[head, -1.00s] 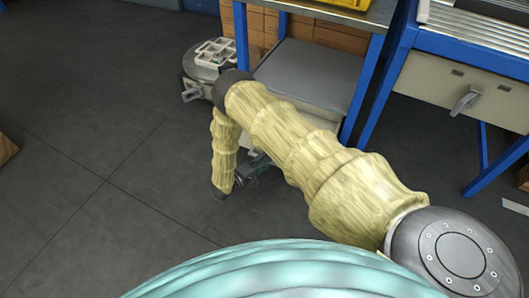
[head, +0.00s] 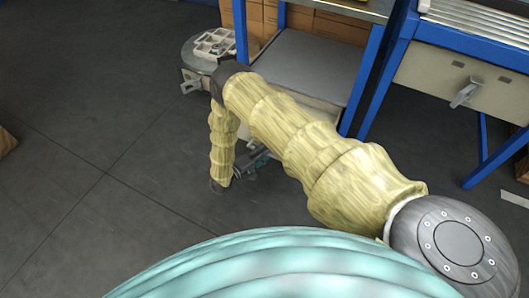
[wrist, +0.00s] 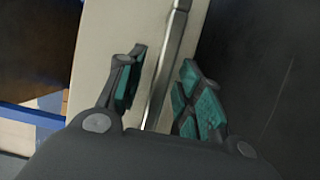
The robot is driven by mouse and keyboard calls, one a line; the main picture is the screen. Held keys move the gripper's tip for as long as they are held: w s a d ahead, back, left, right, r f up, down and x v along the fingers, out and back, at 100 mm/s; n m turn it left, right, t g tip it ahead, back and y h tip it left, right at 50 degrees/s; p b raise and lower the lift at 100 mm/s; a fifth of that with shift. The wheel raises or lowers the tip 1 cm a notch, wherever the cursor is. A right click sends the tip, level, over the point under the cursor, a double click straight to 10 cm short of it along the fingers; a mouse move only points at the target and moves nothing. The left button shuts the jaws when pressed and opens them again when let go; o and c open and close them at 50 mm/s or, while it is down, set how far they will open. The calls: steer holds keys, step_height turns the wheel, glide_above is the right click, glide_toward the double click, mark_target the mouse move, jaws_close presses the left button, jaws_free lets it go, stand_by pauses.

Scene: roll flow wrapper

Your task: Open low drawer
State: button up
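The low drawer shows in the wrist view as a pale beige front (wrist: 118,40). My gripper (wrist: 160,88) is open, with a teal-padded finger on each side of the bar. The bar seems to lie between the fingers, with gaps left on both sides; I cannot tell how deep it sits. In the head view my gripper (head: 252,165) is low near the floor, below the grey shelf (head: 305,65). My arm hides most of the drawer there.
A blue-framed bench with another handled drawer (head: 440,88) stands at the right. A round stand (head: 200,58) with a white tray (head: 215,42) is at the back left. Cardboard boxes (head: 325,28) sit behind the shelf.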

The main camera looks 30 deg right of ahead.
steer(key=v, duration=1.1)
steer(key=shift+a, duration=0.4)
steer(key=s+d+t+y, duration=0.1)
steer(key=s+y, duration=0.1)
steer(key=y, duration=0.1)
steer(key=s+d+f+t+y+p, duration=0.1)
steer(key=s+y, duration=0.1)
steer(key=y, duration=0.2)
steer(key=s+d+f+t+y, duration=0.1)
steer(key=t+y, duration=0.1)
steer(key=y, duration=0.1)
steer(key=shift+s+y+p, duration=0.4)
steer(key=s+a+r+m+g+y, duration=0.1)
steer(key=s+r+g+y, duration=0.15)
steer(key=s, duration=0.65)
steer(key=s+a+r+m+g+y+p, duration=0.1)
steer(key=s+r+g+y, duration=0.15)
steer(key=s, duration=0.75)
steer(key=s+a+r+m+g+y, duration=0.1)
steer(key=s+r+g+y, duration=0.2)
steer(key=s, duration=0.6)
step_height(320, 180, up, 39)
steer(key=h+p, duration=0.1)
steer(key=p, duration=3.7)
steer(key=shift+w+f, duration=0.15)
steer(key=shift+f, duration=0.05)
